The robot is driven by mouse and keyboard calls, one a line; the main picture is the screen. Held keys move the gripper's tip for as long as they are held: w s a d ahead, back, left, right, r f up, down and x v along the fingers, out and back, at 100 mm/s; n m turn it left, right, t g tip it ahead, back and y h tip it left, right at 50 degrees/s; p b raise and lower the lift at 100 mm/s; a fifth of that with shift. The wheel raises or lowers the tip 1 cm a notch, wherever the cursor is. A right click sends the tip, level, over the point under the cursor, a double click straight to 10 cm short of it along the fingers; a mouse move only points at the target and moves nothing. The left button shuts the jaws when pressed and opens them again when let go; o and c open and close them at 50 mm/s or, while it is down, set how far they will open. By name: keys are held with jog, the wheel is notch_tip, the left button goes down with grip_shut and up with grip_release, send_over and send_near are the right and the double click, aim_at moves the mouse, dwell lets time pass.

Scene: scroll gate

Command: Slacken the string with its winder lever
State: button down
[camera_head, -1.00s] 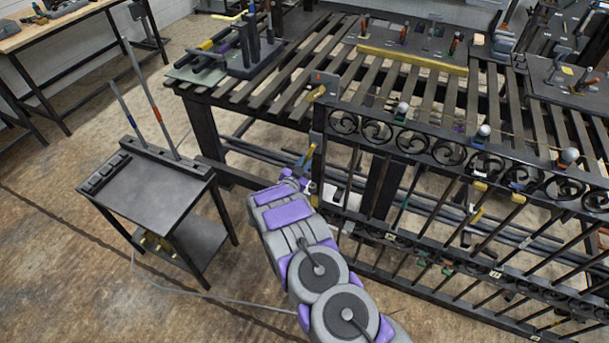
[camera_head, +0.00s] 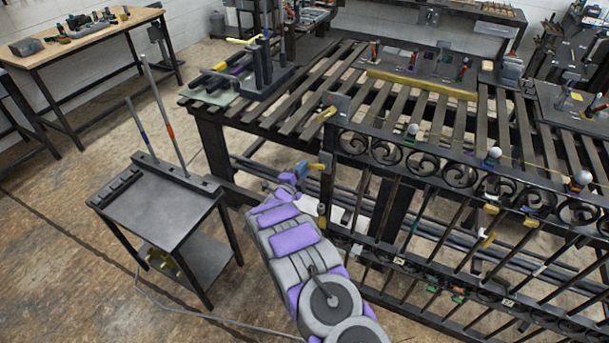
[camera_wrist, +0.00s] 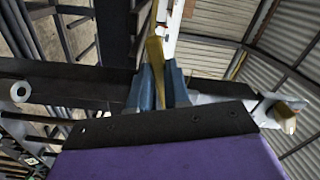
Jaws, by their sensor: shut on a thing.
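The gate (camera_head: 432,165) is a dark iron frame with scrollwork, running from the middle to the right of the head view. A thin yellowish string (camera_head: 455,148) runs along its top past white knobs. My gripper (camera_head: 304,167) is at the gate's left end post. In the wrist view, its blue fingers (camera_wrist: 160,90) are closed around a narrow yellow lever (camera_wrist: 155,52). The lever's yellow end also shows in the head view (camera_head: 317,166), pointing right toward the post. The winder's body is not clearly visible.
A small dark side table (camera_head: 160,205) with two upright rods stands to the left. A slatted bench (camera_head: 300,85) lies behind the gate. A wooden workbench (camera_head: 90,40) is at the back left. A cable crosses the open floor (camera_head: 90,290).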

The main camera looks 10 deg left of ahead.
jog(key=shift+a+r+m+b, duration=0.1)
jog(key=shift+r+m+b, duration=0.15)
jog(key=shift+r+m, duration=0.45)
jog(key=shift+a+r+m+b, duration=0.1)
jog(key=shift+r+m+b, duration=0.15)
jog(key=shift+m, duration=0.85)
jog(key=c, duration=1.1)
grip_release()
jog(key=shift+r, duration=0.1)
jog(key=p+v, duration=0.2)
jog(key=v, duration=1.5)
jog(key=shift+s+a+p, duration=0.1)
jog(key=shift+s+p, duration=0.05)
jog(key=shift+p, duration=0.25)
